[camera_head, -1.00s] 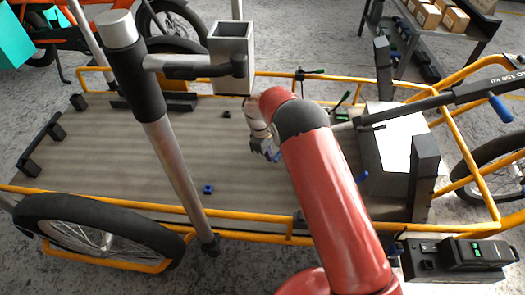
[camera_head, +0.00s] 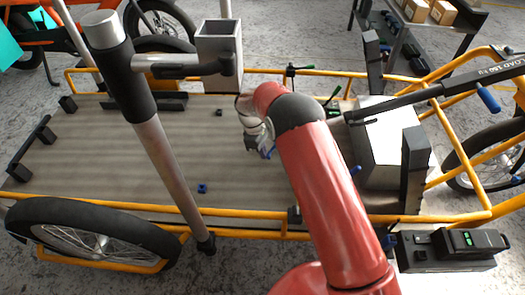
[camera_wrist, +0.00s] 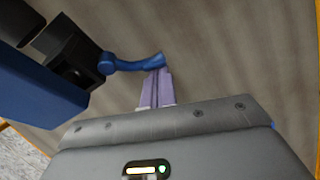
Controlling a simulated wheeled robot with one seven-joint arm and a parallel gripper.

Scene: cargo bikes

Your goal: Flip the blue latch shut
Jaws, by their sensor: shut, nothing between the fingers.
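A blue latch lever (camera_wrist: 135,63) sticks out to the right from a black block (camera_wrist: 75,58) in the wrist view. My gripper (camera_wrist: 157,72) is shut, with its pale purple fingers together and empty. The fingertips are at the lever's free right end and overlap it in the picture; I cannot tell if they touch. In the head view my gripper (camera_head: 267,152) is low over the cargo bike's wooden deck (camera_head: 120,150), partly hidden by my red arm. I cannot pick out this latch surely there.
A grey box (camera_head: 385,150) stands on the deck's right part, with a blue handle (camera_head: 355,170) beside it. A slanting post (camera_head: 165,160) and an orange frame rail (camera_head: 250,218) stand near my arm. The left deck is mostly clear, with a small blue piece (camera_head: 202,188).

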